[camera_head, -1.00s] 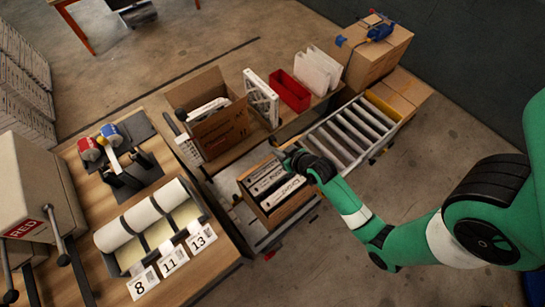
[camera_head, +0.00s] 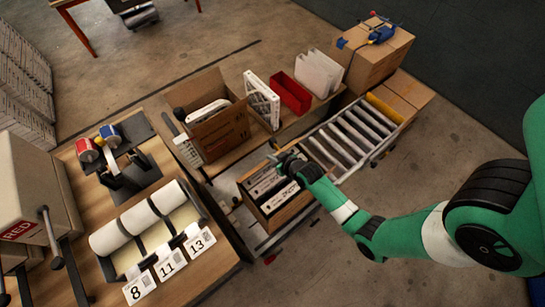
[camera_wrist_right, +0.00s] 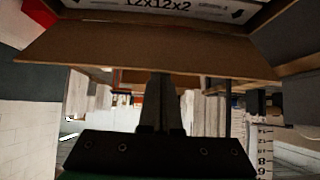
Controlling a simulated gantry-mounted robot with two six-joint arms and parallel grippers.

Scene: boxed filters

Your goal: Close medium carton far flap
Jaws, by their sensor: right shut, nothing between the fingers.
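The carton in front of my right arm (camera_head: 290,211) is brown cardboard, open on top, and sits at the near end of the roller conveyor. Several white-edged, dark-banded filters (camera_head: 266,186) stand in it. My right gripper (camera_head: 277,158) is shut and empty over the carton's far right corner. In the right wrist view a wide cardboard flap (camera_wrist_right: 140,50) spans the top, below a white label reading 12x12x2. The shut fingers (camera_wrist_right: 158,82) reach up to the flap's lower edge; I cannot tell whether they touch. The gripper partly hides the far flap in the head view. My left gripper is out of view.
Another open carton (camera_head: 222,135) with a white item stands on the wooden bench behind. A white filter (camera_head: 262,98), red bin (camera_head: 290,90) and white panels (camera_head: 318,73) stand beside it. Conveyor rollers (camera_head: 352,137) extend right.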

